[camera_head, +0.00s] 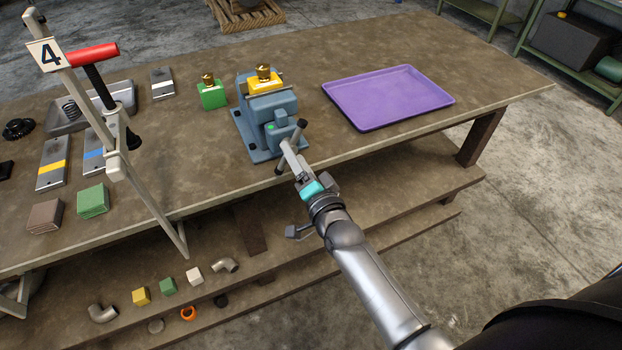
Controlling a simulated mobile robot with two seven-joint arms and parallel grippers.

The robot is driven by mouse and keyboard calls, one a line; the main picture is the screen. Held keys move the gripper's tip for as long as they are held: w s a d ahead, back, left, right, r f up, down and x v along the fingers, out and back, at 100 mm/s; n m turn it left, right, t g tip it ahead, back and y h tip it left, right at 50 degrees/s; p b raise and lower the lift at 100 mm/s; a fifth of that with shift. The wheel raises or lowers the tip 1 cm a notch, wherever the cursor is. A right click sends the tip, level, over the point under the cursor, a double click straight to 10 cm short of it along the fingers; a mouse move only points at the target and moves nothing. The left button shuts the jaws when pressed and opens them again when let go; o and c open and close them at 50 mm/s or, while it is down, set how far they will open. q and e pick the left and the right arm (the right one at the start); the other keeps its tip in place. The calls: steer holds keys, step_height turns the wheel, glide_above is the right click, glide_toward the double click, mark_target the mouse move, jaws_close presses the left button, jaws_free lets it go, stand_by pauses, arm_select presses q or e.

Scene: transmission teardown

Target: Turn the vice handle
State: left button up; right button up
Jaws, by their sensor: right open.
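The blue vice (265,112) stands on the workbench near its front edge. A yellow block with a brass-coloured top (264,80) sits in its jaws. The dark vice handle (301,126) is a bar at the front of the vice, slanting down to the left, with a knob at its upper end. My right gripper (287,150) reaches in from the lower right, its fingers open at the handle bar. I cannot tell whether the fingers touch the bar. The middle of the bar is partly hidden by the fingers. My left gripper is not in view.
A purple tray (388,97) lies empty to the right of the vice. A green block with a brass top (211,93) stands to its left. Fittings and cubes lie on the lower shelf (262,290).

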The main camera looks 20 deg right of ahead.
steer(key=s, duration=1.4)
steer(key=shift+s+d, duration=0.25)
steer(key=shift+s, duration=0.1)
steer(key=s+a+f+n+g+b, duration=0.1)
steer(key=s+f+n+g+b, duration=0.3)
steer(key=f, duration=1.3)
steer(key=s+a+f+n+g+b, duration=0.1)
steer(key=s+f+n+g+b, duration=0.3)
steer(key=f, duration=1.3)
steer(key=s+d+f+n+g, duration=0.1)
steer(key=s+f+n+g, duration=0.1)
steer(key=s+f, duration=0.4)
steer(key=s+d+f+n+g+b, duration=0.1)
steer(key=s+f+g, duration=0.3)
steer(key=s, duration=0.5)
steer(key=s+d+f+n+g+b, duration=0.1)
steer(key=s+f+n+g, duration=0.2)
steer(key=s+f, duration=0.4)
steer(key=shift+s+d+f+h, duration=0.25)
steer(key=shift+s+f+h, duration=0.1)
steer(key=shift+s, duration=0.25)
